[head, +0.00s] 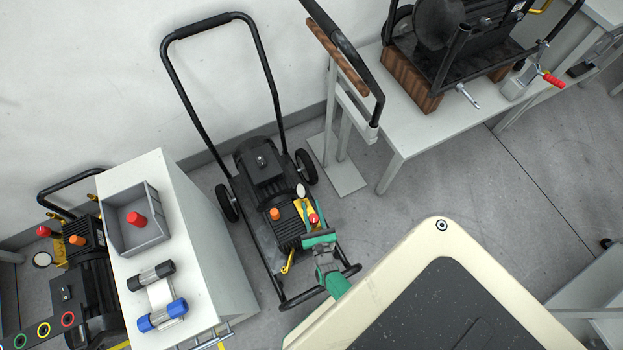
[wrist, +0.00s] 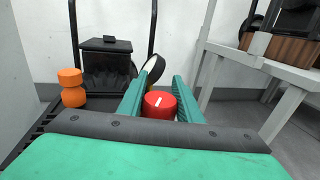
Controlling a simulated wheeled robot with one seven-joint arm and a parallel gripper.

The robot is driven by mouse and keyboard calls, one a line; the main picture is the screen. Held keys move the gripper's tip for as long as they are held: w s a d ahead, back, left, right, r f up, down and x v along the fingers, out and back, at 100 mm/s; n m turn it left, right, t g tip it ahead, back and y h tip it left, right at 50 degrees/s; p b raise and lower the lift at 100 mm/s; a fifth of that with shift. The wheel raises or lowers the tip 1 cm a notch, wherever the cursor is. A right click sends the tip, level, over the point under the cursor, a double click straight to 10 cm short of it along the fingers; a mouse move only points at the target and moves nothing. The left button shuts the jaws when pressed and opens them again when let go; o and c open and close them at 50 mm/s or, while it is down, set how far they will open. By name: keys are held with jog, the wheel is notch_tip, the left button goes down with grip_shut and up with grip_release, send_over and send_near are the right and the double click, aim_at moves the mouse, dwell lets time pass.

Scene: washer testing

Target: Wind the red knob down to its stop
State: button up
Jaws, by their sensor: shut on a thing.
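The red knob (head: 313,218) is on the pump of the washer cart, on the floor in the middle of the head view. In the wrist view the red knob (wrist: 160,104) has a white mark on its top face. My gripper (head: 314,225) reaches it from the front. Its green fingers stand on both sides of the knob in the wrist view (wrist: 162,92), shut on it. A round pale-faced gauge (wrist: 150,68) is just behind the knob. The knob's lower part and stem are hidden by my gripper.
An orange cap (head: 274,214) is left of the knob on the same pump. A white cabinet (head: 215,255) with a grey bin (head: 150,240) stands left. A table (head: 420,135) with another machine is at upper right. A second washer is at far left.

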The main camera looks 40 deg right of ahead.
aim_at(315, 224)
jog(key=o, duration=1)
jog(key=shift+o, duration=0.2)
jog(key=shift+s, duration=0.1)
jog(key=shift+s+a, duration=0.2)
jog(key=shift+s, duration=0.3)
jog(key=v, duration=0.9)
jog(key=shift+s+a, duration=0.2)
jog(key=shift+a, duration=0.05)
